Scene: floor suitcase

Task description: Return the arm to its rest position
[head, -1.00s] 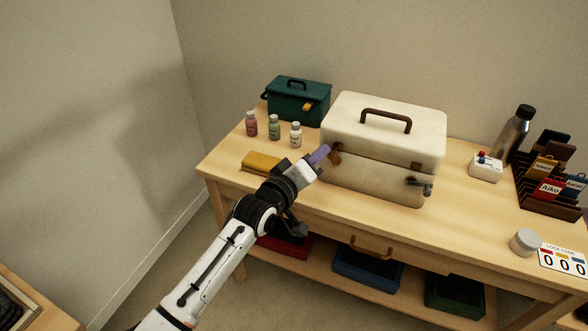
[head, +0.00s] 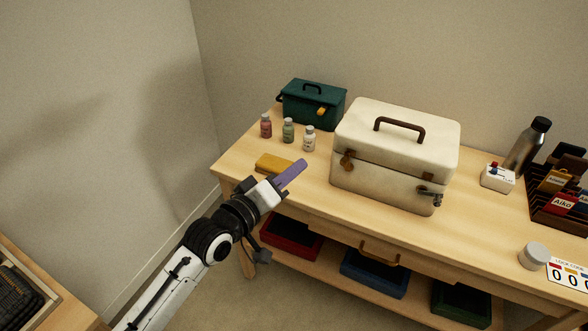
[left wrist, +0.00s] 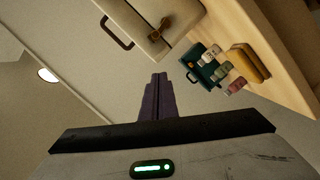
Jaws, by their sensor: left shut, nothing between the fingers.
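My left gripper (head: 292,174) has purple fingers and is shut with nothing between them. It is in the air in front of the table's left front edge, left of the white case and apart from it. In the left wrist view its fingers (left wrist: 157,97) are together. The white case (head: 392,160) stands closed on the table, with a brown handle on top and latches on its front. It also shows in the left wrist view (left wrist: 165,20). My right gripper is not in view.
A yellow cloth (head: 272,163), several small bottles (head: 288,131) and a teal box (head: 313,105) are on the table's left part. A dark bottle (head: 527,147) and a card rack (head: 556,205) stand at right. Coloured bins (head: 374,274) sit on the shelf below. Free air lies left of the table.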

